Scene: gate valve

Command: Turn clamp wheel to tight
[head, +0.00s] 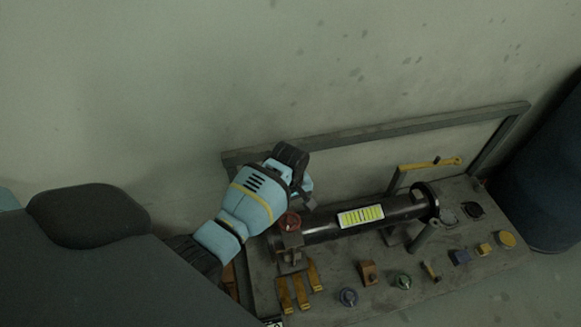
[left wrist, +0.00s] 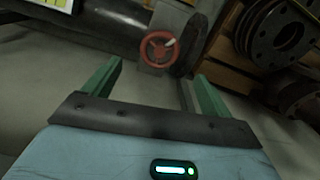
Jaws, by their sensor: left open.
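The red clamp wheel (head: 290,221) sits at the left end of a black pipe (head: 325,230) on the workbench. In the left wrist view the wheel (left wrist: 160,48) is a small spoked red ring beyond my fingers, near the top middle. My left gripper (head: 309,200) is above the left end of the pipe, close to the wheel in the head view. In the left wrist view its two green fingers (left wrist: 150,85) are spread, with nothing between them, and the wheel lies ahead of the gap, apart from them. My right gripper is not in view.
The workbench (head: 335,312) has a raised back frame (head: 400,127). A yellow-handled lever (head: 430,164) stands behind the pipe. Dark flanges (left wrist: 275,38) are right of the wheel.

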